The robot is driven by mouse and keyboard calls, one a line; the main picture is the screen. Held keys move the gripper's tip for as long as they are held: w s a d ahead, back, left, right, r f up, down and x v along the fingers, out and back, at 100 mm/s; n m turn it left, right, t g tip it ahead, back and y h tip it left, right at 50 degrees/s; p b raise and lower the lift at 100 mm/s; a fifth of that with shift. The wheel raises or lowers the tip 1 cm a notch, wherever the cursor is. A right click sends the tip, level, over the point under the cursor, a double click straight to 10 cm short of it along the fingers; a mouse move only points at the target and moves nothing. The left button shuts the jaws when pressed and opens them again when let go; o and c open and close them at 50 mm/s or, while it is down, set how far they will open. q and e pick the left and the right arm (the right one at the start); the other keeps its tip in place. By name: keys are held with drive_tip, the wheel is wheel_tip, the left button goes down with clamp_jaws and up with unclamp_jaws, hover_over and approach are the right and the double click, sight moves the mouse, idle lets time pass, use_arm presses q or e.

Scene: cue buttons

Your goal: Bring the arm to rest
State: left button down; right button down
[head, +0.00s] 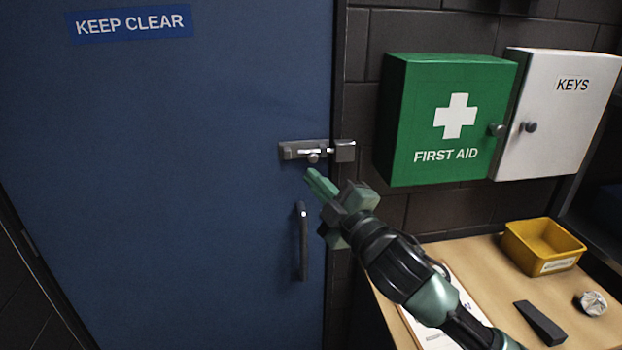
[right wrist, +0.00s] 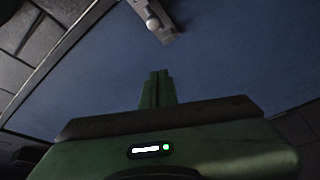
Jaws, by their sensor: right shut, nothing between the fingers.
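My right arm comes in from the lower right of the head view. Its gripper (head: 316,179) is shut and empty, with the fingertips in front of the blue door (head: 170,180). The tips are just below the metal slide bolt (head: 313,151) and above the dark door handle (head: 302,240). In the right wrist view, the shut green fingers (right wrist: 158,86) point at the blue door, and part of the bolt (right wrist: 155,20) shows beyond them at the top. I cannot tell whether the fingertips touch the door. My left gripper is not in view.
A green first aid box (head: 450,120) and a white keys cabinet (head: 560,115) hang on the dark wall. Below, a wooden table (head: 485,270) holds a yellow bin (head: 543,247), a dark wedge (head: 539,323), crumpled paper (head: 592,303) and a clipboard (head: 440,335) partly behind my arm.

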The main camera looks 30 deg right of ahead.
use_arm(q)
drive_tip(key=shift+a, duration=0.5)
